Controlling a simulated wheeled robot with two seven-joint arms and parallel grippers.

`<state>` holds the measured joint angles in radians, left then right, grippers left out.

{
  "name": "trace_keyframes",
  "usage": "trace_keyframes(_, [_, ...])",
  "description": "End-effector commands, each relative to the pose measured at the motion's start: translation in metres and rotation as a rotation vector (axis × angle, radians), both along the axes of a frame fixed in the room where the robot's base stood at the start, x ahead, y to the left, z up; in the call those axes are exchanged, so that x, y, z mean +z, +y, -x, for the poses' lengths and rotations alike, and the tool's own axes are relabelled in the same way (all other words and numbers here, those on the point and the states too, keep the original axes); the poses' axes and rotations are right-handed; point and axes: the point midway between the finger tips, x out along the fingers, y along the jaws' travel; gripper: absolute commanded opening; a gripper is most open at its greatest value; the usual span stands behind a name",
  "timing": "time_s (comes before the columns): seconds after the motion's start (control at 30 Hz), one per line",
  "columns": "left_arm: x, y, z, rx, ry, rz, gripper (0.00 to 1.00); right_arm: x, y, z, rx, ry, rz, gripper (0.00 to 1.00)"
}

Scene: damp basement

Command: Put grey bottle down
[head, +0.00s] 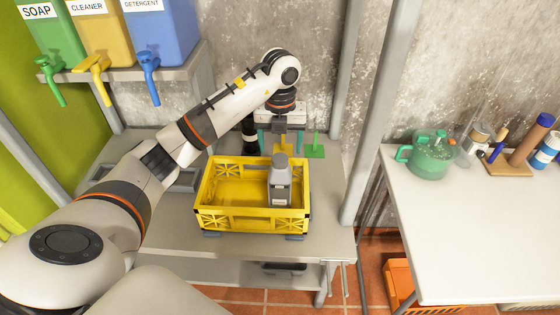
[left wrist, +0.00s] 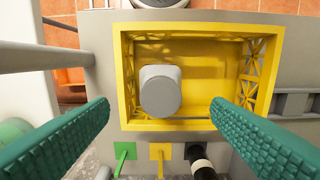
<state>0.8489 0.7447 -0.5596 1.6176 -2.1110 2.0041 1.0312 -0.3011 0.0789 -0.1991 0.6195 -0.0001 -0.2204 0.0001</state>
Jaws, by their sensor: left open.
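The grey bottle (head: 280,190) stands upright in the right part of the yellow crate (head: 240,222) on the grey table. In the left wrist view the bottle's top (left wrist: 160,92) shows from above, with the crate (left wrist: 275,70) around it. My left gripper (head: 281,143) is open, above and behind the bottle in the head view. Its teal fingers are spread wide and hold nothing. In the left wrist view the bottle lies between and beyond the fingertips, apart from both. My right gripper is in neither view.
A black cylindrical thing (head: 249,136) and a green tool (head: 315,148) stand behind the crate. A white table (head: 470,220) at right carries a green pot (head: 430,158). The crate's left part is empty.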

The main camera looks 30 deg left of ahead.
Motion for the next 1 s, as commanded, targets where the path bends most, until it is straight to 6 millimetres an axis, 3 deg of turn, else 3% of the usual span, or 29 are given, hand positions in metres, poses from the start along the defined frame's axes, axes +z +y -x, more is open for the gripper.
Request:
trace_keyframes(0.1, [0.024, 0.001, 0.0, 0.001, -0.004, -0.003, 0.73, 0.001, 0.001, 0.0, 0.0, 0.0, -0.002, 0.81])
trace_keyframes(0.3, [0.04, 0.001, 0.0, 0.001, 0.0, -0.001, 0.73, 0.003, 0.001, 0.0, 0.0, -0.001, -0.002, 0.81])
trace_keyframes(0.9, [0.041, 0.0, 0.0, 0.0, 0.0, 0.001, 0.73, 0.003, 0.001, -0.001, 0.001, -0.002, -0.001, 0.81])
trace_keyframes(1.0, [0.035, -0.013, -0.001, -0.033, -0.013, 0.046, 0.73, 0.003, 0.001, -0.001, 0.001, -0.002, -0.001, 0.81])
